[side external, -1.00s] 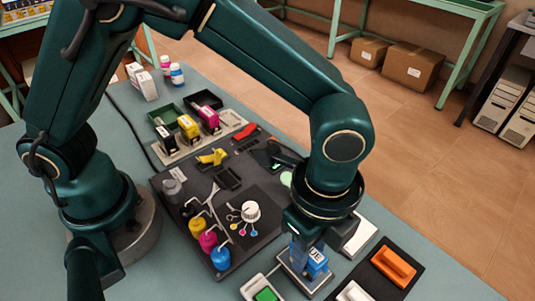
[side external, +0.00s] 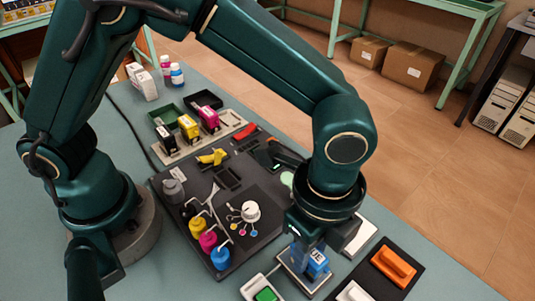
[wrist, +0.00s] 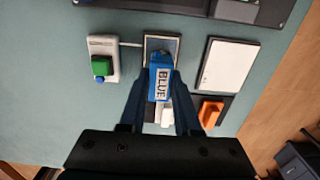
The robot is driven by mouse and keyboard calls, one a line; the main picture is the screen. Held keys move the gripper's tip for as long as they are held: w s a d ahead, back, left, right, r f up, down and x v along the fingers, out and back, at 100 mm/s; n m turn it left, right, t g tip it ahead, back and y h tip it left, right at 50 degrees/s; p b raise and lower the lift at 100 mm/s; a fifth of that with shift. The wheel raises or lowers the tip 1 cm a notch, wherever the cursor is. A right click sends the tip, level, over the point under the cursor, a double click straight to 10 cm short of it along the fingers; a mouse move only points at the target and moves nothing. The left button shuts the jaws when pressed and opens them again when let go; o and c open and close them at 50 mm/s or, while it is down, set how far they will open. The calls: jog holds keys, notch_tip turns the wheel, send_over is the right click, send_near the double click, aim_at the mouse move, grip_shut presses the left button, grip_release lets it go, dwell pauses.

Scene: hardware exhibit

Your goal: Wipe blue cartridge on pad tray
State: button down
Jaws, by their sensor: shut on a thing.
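The blue cartridge (side external: 317,265), with a white label, is held between the fingers of my gripper (side external: 309,247). In the wrist view the cartridge (wrist: 161,82) shows its label reading BLUE, with a finger of my gripper (wrist: 160,98) on each side. The pad tray (side external: 293,274) is a shallow grey-rimmed rectangle directly under the cartridge. In the wrist view the pad tray's far end (wrist: 163,43) shows beyond the cartridge. The cartridge is low over the tray; I cannot tell whether it touches the pad. My gripper hides part of the tray.
A white box with a green button (side external: 264,294) stands left of the tray. A white flat panel (wrist: 229,66) lies to its right. An orange block (side external: 393,265) sits on a dark mat. Black, yellow and magenta cartridges (side external: 188,127) stand in a rack farther back.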

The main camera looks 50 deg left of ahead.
jog(key=shift+s+d+f, duration=0.1)
jog(key=shift+d, duration=0.15)
jog(key=shift+a, duration=1.05)
jog(key=shift+d, duration=1.05)
jog(key=shift+f, duration=0.1)
jog(key=shift+a, duration=1.05)
jog(key=shift+d, duration=0.15)
